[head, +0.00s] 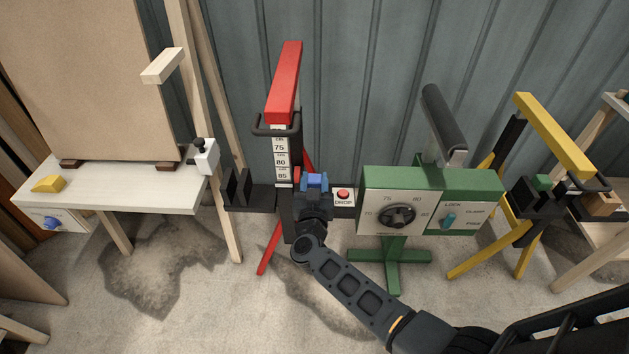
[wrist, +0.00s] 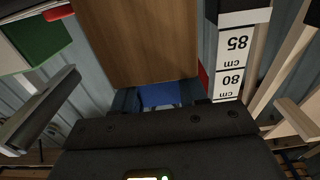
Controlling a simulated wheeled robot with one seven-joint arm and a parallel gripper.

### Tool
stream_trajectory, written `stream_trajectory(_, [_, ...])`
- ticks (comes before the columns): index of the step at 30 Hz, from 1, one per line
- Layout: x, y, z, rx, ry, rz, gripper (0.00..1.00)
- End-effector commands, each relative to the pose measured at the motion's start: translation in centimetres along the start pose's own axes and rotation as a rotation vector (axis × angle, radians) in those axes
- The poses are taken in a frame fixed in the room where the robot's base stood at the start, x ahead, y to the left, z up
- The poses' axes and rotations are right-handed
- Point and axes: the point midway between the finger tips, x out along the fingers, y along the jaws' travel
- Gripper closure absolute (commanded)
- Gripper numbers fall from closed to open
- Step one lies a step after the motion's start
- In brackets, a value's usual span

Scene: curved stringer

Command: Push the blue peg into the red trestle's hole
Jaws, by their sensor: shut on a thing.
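The red trestle (head: 286,85) stands upright in the middle of the head view, with a white centimetre scale (head: 281,160) on its post. The scale also shows at the right of the wrist view (wrist: 232,60). My gripper (head: 314,182) is at the trestle's lower right, beside the scale's lower end. It is shut on the blue peg (wrist: 158,95), which shows between the fingertips in the wrist view. A brown wooden face (wrist: 138,40) lies just beyond the peg there. The trestle's hole is hidden, and I cannot tell whether the peg's tip is in it.
A small panel with a red button (head: 343,194) is close right of my gripper. A green machine with a dial (head: 397,214) stands further right, then a yellow trestle (head: 553,135). A white table (head: 120,190) with a tall board stands left. Bare floor lies in front.

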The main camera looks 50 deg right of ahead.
Motion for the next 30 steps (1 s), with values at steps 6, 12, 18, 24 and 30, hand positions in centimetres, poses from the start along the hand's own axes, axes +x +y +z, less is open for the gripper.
stream_trajectory(6, [0.0, 0.0, 0.4, 0.001, 0.000, 0.000, 0.56])
stream_trajectory(12, [0.0, 0.0, 0.4, 0.000, 0.001, 0.000, 0.37])
stream_trajectory(18, [0.0, 0.0, 0.4, 0.000, 0.001, 0.000, 0.28])
stream_trajectory(24, [-0.4, 0.0, 0.4, 0.000, 0.000, -0.001, 0.28])
stream_trajectory(30, [-3.2, 0.0, 0.3, -0.002, -0.001, -0.002, 0.28])
